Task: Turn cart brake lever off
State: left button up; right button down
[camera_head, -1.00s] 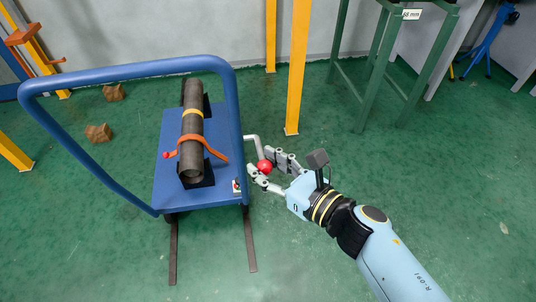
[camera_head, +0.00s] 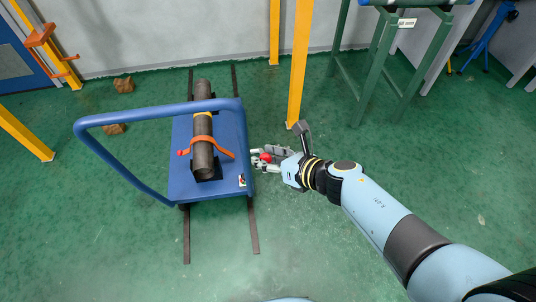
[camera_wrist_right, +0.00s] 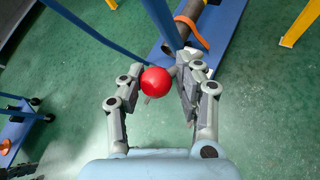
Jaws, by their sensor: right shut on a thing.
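The blue cart (camera_head: 180,185) stands on dark floor rails with a pipe (camera_head: 203,152) strapped on its deck. The brake lever's red ball knob (camera_head: 266,158) is at the cart's right side. My right gripper (camera_head: 268,158) is shut on the knob, with its fingers on either side. The right wrist view also shows the red knob (camera_wrist_right: 156,81) between the fingers of my right gripper (camera_wrist_right: 158,90); part of the grey lever shows behind it. A small red and green marking (camera_head: 242,180) is on the deck's right front corner. My left gripper is not in view.
A yellow post (camera_head: 298,65) stands behind the gripper. A green stand (camera_head: 385,60) is at the back right. Brown blocks (camera_head: 123,85) lie behind the cart. The floor in front is clear.

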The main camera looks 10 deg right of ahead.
jog(key=shift+a+r, duration=0.1)
jog(key=shift+a, duration=0.25)
jog(key=c, duration=1)
grip_release()
jog(key=shift+a, duration=0.1)
jog(key=shift+s+d+r, duration=0.1)
jog(key=shift+s+d, duration=0.15)
jog(key=shift+d, duration=0.2)
jog(key=v, duration=1.1)
jog(key=shift+d+r, duration=0.1)
jog(key=shift+c, duration=0.2)
